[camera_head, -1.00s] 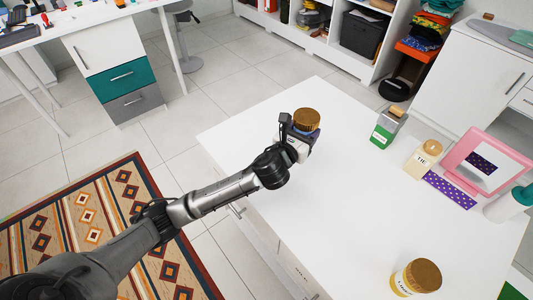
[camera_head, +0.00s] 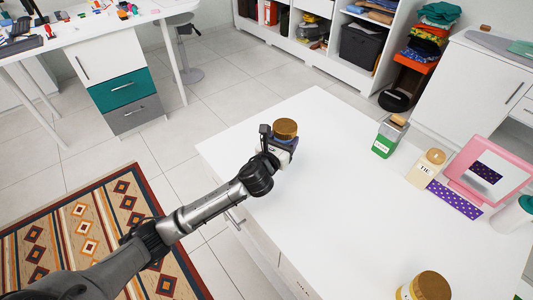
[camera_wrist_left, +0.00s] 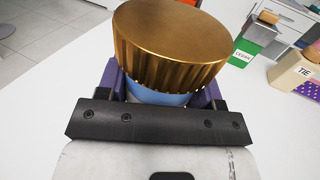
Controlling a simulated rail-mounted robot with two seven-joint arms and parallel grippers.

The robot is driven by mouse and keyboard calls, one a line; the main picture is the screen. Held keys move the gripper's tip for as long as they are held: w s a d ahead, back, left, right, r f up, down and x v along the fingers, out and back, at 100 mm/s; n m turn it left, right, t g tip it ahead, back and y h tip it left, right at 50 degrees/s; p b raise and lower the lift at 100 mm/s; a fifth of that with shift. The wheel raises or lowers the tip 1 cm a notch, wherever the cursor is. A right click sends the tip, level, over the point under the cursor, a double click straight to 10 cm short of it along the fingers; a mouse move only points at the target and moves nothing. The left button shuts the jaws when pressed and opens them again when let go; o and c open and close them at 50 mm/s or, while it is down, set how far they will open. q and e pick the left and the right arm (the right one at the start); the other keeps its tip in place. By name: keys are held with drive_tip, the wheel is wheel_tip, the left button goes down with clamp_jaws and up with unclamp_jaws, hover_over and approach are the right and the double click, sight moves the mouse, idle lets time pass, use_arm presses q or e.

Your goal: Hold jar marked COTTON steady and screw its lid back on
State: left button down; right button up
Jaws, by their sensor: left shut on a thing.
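My left gripper (camera_head: 279,148) is shut around a jar with a ribbed gold lid (camera_head: 285,128), over the far left part of the white table. In the left wrist view the lid (camera_wrist_left: 172,42) sits on top of the jar, slightly tilted in the picture. A light blue band of the jar body (camera_wrist_left: 160,96) shows below it between the purple finger pads. The jar's label is hidden, and I cannot tell how tightly the lid sits or whether the base touches the table. A second gold-lidded jar (camera_head: 427,287) stands at the front, cut off by the picture edge. My right gripper is not in view.
The table's middle is clear.

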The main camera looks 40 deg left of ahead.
use_arm(q)
drive_tip(key=a+f+b, duration=0.2)
drive_tip(key=a+f, duration=0.2)
drive_tip(key=a, duration=0.2)
drive_tip(key=shift+a, duration=0.4)
wheel_tip(320, 180, down, 4)
drive_tip(key=b, duration=0.2)
drive_tip(key=shift+s+d+b, duration=0.1)
drive_tip(key=shift+b, duration=0.3)
drive_tip(key=shift+f, duration=0.1)
drive_tip(key=shift+c, duration=1.3)
unclamp_jaws()
